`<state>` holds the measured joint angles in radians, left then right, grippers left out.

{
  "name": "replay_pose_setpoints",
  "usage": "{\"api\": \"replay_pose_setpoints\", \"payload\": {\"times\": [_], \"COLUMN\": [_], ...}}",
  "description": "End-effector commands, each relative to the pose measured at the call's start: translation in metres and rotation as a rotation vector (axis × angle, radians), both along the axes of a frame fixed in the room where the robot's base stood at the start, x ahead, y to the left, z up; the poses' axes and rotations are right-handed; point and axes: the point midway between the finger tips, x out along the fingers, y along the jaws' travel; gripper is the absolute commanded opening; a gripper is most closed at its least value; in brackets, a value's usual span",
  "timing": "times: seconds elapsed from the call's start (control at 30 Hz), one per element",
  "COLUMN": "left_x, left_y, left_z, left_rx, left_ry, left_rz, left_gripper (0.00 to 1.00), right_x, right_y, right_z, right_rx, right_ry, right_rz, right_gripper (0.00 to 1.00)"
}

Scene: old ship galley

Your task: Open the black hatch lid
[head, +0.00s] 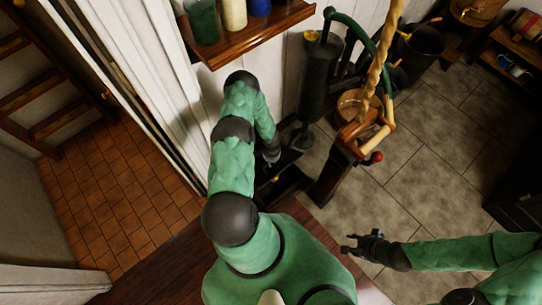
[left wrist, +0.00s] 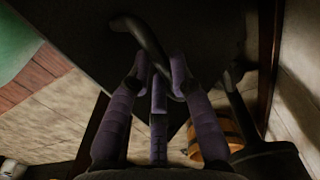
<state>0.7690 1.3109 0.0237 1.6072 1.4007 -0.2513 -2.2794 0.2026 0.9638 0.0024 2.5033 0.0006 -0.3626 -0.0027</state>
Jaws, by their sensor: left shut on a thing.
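The black hatch lid (left wrist: 200,40) fills the upper middle of the left wrist view as a dark flat panel with a curved dark handle (left wrist: 133,27). My left gripper (left wrist: 160,75) has its purple-grey fingers closed around this handle. In the head view my left gripper (head: 271,156) is low beside the white wall, and it and my arm partly hide the lid (head: 287,160). How far the lid is tilted is hard to tell. My right gripper (head: 346,245) is empty, fingers apart, over the grey floor at the lower right, away from the lid.
A wooden stand with a red knob (head: 376,157) and a hanging rope (head: 378,65) are close right of the lid. A dark cylinder (head: 316,75) stands behind. A wooden shelf (head: 250,38) with jars juts out above. The tiled floor (head: 430,190) at right is clear.

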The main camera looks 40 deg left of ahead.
Motion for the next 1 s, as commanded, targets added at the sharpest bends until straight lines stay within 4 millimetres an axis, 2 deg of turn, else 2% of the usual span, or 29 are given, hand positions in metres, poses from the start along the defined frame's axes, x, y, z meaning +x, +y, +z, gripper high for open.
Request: {"api": "replay_pose_setpoints", "payload": {"times": [0.03, 0.17, 0.5, 1.0], "left_x": [0.005, 0.006, 0.008, 0.009], "left_y": [0.012, 0.019, 0.054, 0.054], "left_z": [0.002, 0.005, 0.025, 0.030], "left_rx": [0.021, 0.023, 0.019, 0.012], "left_ry": [-0.009, -0.009, -0.007, -0.010], "left_rz": [0.008, 0.010, 0.010, 0.003], "left_gripper": [0.00, 0.00, 0.00, 0.00], "right_x": [0.000, 0.000, 0.000, 0.000], "right_y": [0.000, 0.000, 0.000, 0.000], "right_z": [-0.001, -0.001, -0.001, 0.001], "right_rx": [0.000, 0.000, 0.000, 0.000], "right_ry": [0.000, 0.000, 0.000, 0.000], "right_rz": [0.000, 0.000, 0.000, 0.000], "right_gripper": [0.40, 0.40, 0.40, 0.40]}}
